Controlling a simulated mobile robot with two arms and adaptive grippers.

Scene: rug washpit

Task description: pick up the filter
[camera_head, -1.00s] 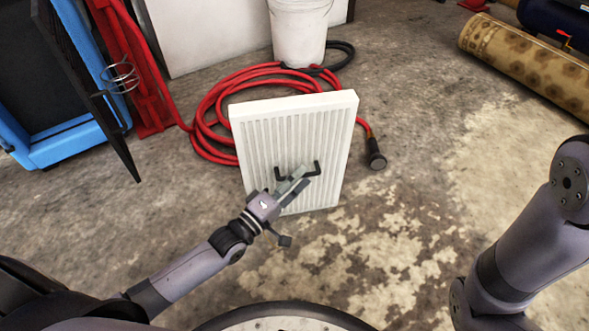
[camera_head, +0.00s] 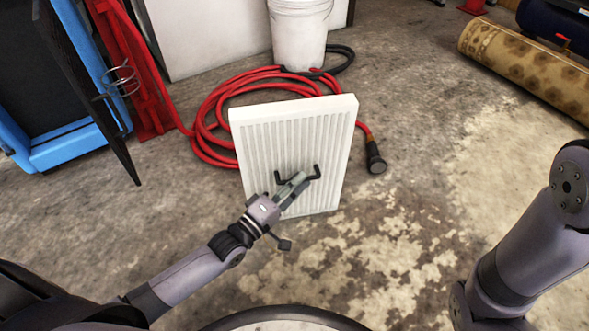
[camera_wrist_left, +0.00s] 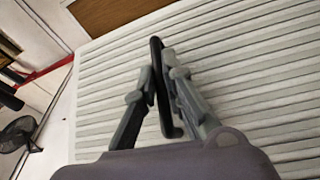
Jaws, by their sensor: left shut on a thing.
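The filter (camera_head: 290,130) is a white, ribbed rectangular panel with a black handle (camera_head: 316,172) on its face. It stands upright, slightly tilted, in the middle of the head view. My left gripper (camera_head: 297,184) is at the lower part of the panel's face and is shut on the black handle. In the left wrist view the ribbed filter (camera_wrist_left: 265,75) fills much of the picture, and the fingers (camera_wrist_left: 157,95) are on both sides of the black handle (camera_wrist_left: 158,75). Only the right arm shows at the right edge; its gripper is out of view.
A red hose (camera_head: 205,122) lies coiled behind the filter, its black nozzle (camera_head: 375,158) to the right. A white bucket (camera_head: 299,35) stands behind. A blue-framed cabinet (camera_head: 75,142) is at left and a rolled rug (camera_head: 530,65) at upper right.

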